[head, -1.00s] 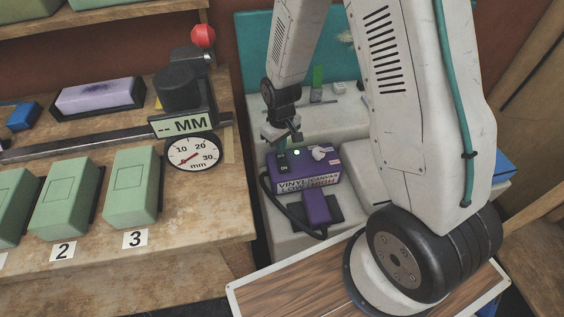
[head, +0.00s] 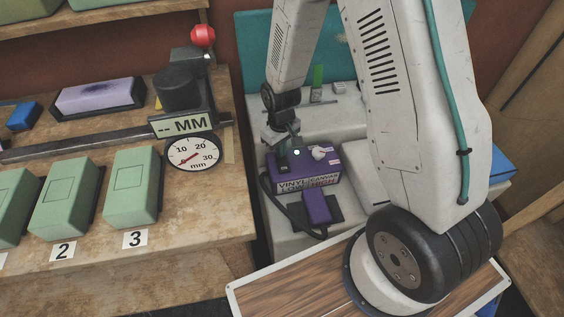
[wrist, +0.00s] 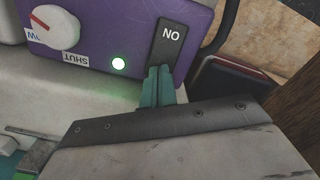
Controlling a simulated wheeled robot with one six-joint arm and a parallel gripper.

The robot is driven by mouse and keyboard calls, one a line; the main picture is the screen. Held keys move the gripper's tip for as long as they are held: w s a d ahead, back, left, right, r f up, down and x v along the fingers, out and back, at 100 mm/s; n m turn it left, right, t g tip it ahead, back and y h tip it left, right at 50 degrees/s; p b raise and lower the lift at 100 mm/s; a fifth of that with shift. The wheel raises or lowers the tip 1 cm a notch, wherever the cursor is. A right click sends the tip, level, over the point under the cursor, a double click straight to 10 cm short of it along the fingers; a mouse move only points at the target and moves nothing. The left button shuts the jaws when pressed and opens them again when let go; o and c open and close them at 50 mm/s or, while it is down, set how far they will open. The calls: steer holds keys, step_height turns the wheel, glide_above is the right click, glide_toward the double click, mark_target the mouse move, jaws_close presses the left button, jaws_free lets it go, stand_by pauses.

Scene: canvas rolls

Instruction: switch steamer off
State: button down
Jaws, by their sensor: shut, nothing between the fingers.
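In the head view my gripper (head: 283,150) is over the box's left rear.
A purple handpiece (head: 317,208) lies on a dark pad in front of the box, joined by a black hose. A workbench (head: 205,225) with green blocks and a gauge (head: 193,153) stands left. A wood-topped board (head: 300,285) is at the front.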

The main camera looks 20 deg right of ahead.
steer(key=shift+f, duration=0.3)
steer(key=shift+r, duration=3.55)
steer(key=shift+s, duration=0.3)
steer(key=r+m+g, duration=0.1)
steer(key=g, duration=0.1)
glide_above(288, 168)
steer(key=s+d+r+m+t, duration=0.1)
steer(key=s+r, duration=0.9)
steer(key=r, duration=0.3)
steer(key=s+d+r+m+t, duration=0.1)
steer(key=s+r+t, duration=0.1)
steer(key=s+r, duration=0.8)
step_height(288, 168, up, 4)
steer(key=shift+s+d+r+m, duration=0.1)
steer(key=shift+s+d+m, duration=0.1)
steer(key=shift+d+m, duration=0.2)
